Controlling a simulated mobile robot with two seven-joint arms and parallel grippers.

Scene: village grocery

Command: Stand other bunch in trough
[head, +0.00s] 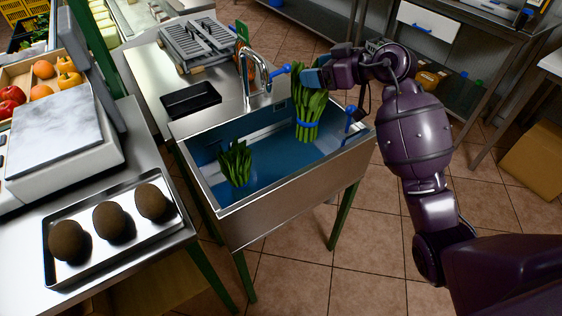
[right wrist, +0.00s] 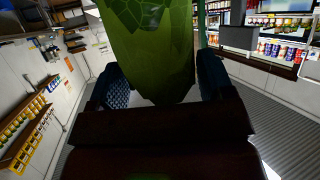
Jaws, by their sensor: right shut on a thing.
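A steel trough (head: 288,190) with a blue inside stands in the middle of the head view. One green leafy bunch (head: 235,160) stands upright in its left part, with a blue band low on it. The other green bunch (head: 309,110), also with a blue band, is upright in the right part of the trough opening. My right gripper (head: 316,76) is shut on its upper part. In the right wrist view the green leaves (right wrist: 155,50) lie between the blue finger pads. I cannot tell whether its lower end touches the trough floor. My left gripper is out of view.
A tap (head: 262,70) with a blue handle rises at the trough's back edge. A black tray (head: 190,98) lies on the counter left of it. A metal tray (head: 70,268) with three brown round things and a scale (head: 60,150) stand on the left table.

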